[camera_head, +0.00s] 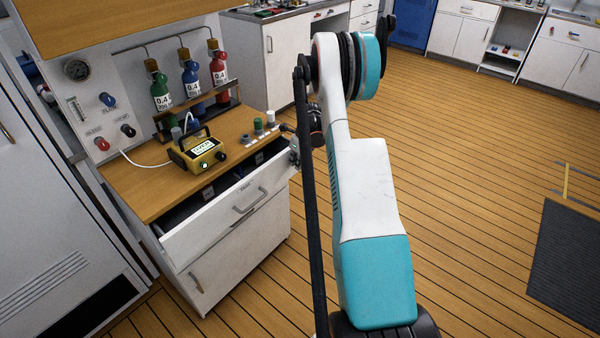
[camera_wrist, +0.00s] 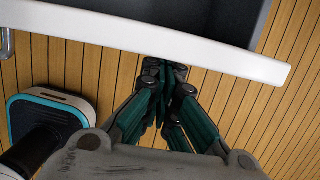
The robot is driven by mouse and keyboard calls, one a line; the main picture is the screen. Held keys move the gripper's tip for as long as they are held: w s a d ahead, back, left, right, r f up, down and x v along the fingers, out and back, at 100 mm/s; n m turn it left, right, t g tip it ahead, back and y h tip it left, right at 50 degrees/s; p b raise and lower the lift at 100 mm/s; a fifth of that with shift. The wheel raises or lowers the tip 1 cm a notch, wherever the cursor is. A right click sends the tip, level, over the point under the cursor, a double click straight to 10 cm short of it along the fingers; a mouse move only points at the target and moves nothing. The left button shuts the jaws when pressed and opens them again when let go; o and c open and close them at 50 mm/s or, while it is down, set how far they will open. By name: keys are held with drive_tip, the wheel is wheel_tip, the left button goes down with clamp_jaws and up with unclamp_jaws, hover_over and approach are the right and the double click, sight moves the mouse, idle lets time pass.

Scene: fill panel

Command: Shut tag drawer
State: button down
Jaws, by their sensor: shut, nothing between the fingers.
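The tag drawer (camera_head: 222,222) is the white top drawer of the cabinet under the wooden counter. It stands pulled out, with a dark interior and a grey bar handle (camera_head: 250,202) on its front. In the wrist view the drawer's white front (camera_wrist: 215,58) crosses the top, with the dark inside beyond it. My gripper (camera_wrist: 165,66) is shut and empty, its fingertips at the outer face of the front, right of the handle (camera_wrist: 6,42). I cannot tell whether they touch. In the head view my gripper (camera_head: 294,152) is partly hidden by my arm, near the drawer's right end.
A yellow meter (camera_head: 197,154) and small capped bottles (camera_head: 258,126) stand on the counter, with green, blue and red gas cylinders (camera_head: 190,82) behind. A closed lower front (camera_head: 240,250) is below the drawer. The wooden floor to the right is open, with a dark mat (camera_head: 570,255).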

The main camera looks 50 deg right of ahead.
sight(287, 156)
drive_tip(key=shift+w+a, duration=0.2)
drive_tip(key=shift+w, duration=2.45)
drive_tip(key=shift+s, duration=0.1)
